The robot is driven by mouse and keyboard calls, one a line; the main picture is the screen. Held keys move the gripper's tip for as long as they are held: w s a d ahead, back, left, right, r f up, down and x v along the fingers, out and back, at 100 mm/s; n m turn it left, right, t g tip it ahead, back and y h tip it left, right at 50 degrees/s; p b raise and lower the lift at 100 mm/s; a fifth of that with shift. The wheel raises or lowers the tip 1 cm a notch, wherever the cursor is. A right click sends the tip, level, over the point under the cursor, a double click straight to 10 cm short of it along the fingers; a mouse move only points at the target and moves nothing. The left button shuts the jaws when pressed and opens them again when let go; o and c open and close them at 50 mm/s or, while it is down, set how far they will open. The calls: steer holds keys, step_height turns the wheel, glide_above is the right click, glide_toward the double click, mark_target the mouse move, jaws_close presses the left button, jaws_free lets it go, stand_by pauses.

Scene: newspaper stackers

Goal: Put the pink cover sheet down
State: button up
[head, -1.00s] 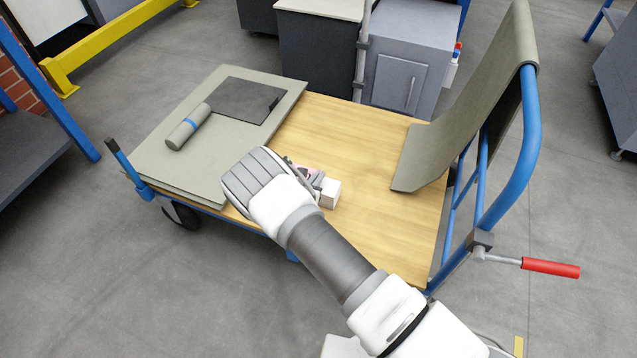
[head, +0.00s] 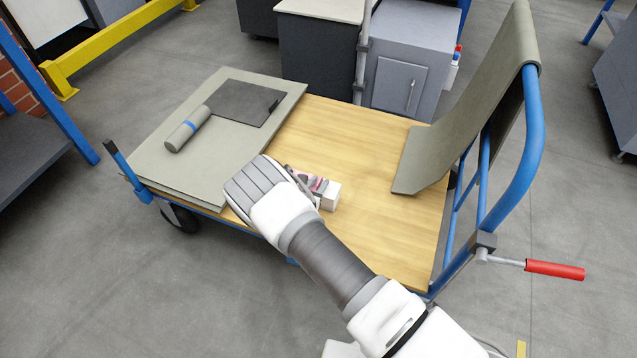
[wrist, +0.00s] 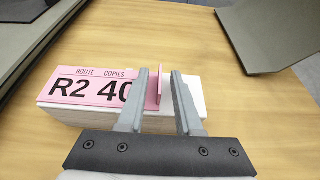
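The pink cover sheet (wrist: 88,90) lies flat on top of a white stack (wrist: 75,116) in the wrist view. It reads "ROUTE COPIES" and "R2 40", with the last part hidden behind a finger. A pink tab stands up from its right part. My gripper (wrist: 162,74) is open, with one finger on each side of the tab and a gap visible on both sides. In the head view the pink sheet (head: 318,184) and the white stack (head: 331,197) show just beyond my wrist, on the wooden cart deck (head: 350,135).
A grey-green sheet (head: 455,120) hangs over the blue cart handle (head: 530,150). Bare deck lies right of and behind the stack.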

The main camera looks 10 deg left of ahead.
steer(key=shift+r, duration=0.3)
steer(key=p+v, duration=0.4)
steer(key=v, duration=0.8)
steer(key=w+d+r+m+g+h, duration=0.1)
steer(key=w+d+r+m+h, duration=0.2)
steer(key=d+r+m, duration=0.35)
steer(key=w+d+r+m+g+h, duration=0.2)
steer(key=d+r+m, duration=0.1)
steer(key=r, duration=0.6)
steer(key=s+d+r+m+g+h, duration=0.15)
steer(key=d+r+m+g, duration=0.25)
steer(key=d+r+m, duration=0.6)
steer(key=s+d+r+m+g+y, duration=0.35)
steer(key=s+d+r+m, duration=0.35)
steer(key=s+d+r, duration=0.5)
steer(key=s+r+m+t+y, duration=0.3)
steer(key=s+r+m, duration=0.5)
steer(key=s, duration=0.4)
steer(key=shift+y, duration=0.9)
steer(key=shift+s, duration=0.1)
